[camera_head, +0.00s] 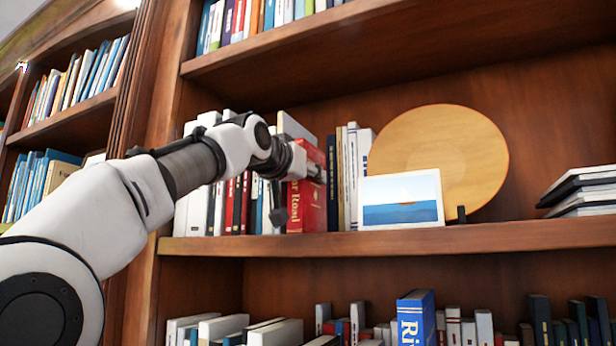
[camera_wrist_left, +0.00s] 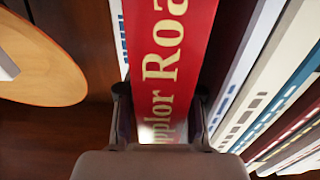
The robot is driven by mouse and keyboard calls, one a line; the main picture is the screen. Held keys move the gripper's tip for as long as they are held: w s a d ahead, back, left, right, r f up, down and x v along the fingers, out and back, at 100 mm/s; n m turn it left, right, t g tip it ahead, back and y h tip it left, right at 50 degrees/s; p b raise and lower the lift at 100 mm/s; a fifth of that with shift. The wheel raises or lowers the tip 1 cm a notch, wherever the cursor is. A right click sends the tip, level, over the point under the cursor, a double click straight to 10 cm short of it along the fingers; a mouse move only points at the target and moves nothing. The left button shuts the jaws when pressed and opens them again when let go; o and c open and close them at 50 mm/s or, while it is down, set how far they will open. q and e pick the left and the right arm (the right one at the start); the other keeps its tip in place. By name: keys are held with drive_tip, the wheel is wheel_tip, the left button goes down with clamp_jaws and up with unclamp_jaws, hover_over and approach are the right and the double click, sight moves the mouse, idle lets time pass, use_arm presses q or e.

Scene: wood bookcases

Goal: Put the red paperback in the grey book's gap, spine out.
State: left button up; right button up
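The red paperback (camera_head: 307,206) stands upright in the row on the middle shelf, its red lettered spine facing out. In the left wrist view the spine of the red paperback (camera_wrist_left: 168,50) runs between the two fingers. My left gripper (camera_head: 312,173) is in front of it and shut on it, one finger along each side. In the wrist view a dark opening lies right of the book, before pale leaning books. A grey slab-like book (camera_head: 292,126) shows above and behind the wrist; I cannot tell if it is the grey book. My right gripper is not in view.
A dark blue book (camera_head: 331,183) and pale books stand just right of the red paperback. A framed picture (camera_head: 401,200) and a round wooden plate (camera_head: 455,150) stand further right. The shelf board (camera_head: 450,238) runs below, and another shelf hangs above.

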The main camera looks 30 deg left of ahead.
use_arm(q)
drive_tip(key=shift+o, duration=0.8)
drive_tip(key=shift+w+d, duration=0.2)
drive_tip(key=shift+d, duration=0.1)
drive_tip(key=shift+a, duration=0.1)
